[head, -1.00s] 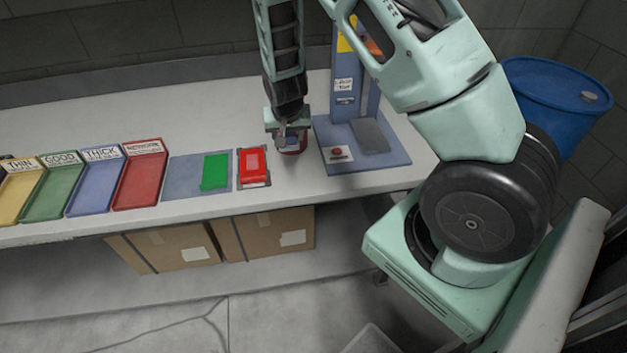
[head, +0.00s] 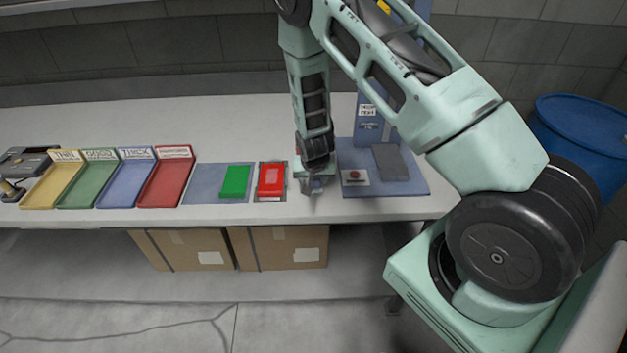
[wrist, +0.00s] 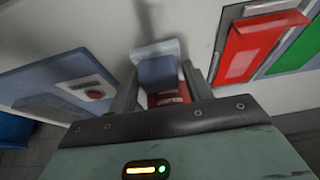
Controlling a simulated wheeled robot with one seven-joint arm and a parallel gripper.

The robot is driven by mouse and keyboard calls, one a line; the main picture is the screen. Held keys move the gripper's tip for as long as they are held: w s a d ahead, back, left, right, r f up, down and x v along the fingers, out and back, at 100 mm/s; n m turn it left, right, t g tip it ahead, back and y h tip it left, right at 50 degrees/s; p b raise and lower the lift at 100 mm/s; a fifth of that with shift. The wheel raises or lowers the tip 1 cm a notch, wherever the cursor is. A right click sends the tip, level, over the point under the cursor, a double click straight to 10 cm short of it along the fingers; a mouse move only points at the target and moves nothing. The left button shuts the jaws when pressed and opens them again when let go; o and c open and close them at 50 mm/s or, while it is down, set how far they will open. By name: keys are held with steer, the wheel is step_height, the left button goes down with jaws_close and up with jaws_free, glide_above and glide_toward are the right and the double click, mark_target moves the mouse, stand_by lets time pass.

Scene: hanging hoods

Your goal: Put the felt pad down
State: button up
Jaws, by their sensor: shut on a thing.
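My gripper (head: 314,186) is low over the front part of the white bench, between the red pad and the blue test stand. In the wrist view my gripper (wrist: 160,82) is shut on a blue-grey block (wrist: 160,72), which looks like the felt pad. A pale strip shows at the block's far end. A red part with a light label (wrist: 166,99) shows below the block between the fingers; I cannot tell whether it belongs to it. In the head view the gripper hides the held thing. I cannot tell whether it touches the bench.
Left of the gripper lie a red pad (head: 271,180) on a grey plate and a green block (head: 235,181) on a blue-grey mat (head: 201,181). Several labelled trays stand further left, the red one (head: 166,184) nearest. The blue stand (head: 412,187) is close on the right.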

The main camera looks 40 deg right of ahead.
steer(key=shift+f, duration=0.75)
steer(key=shift+f, duration=0.15)
steer(key=o, duration=1.1)
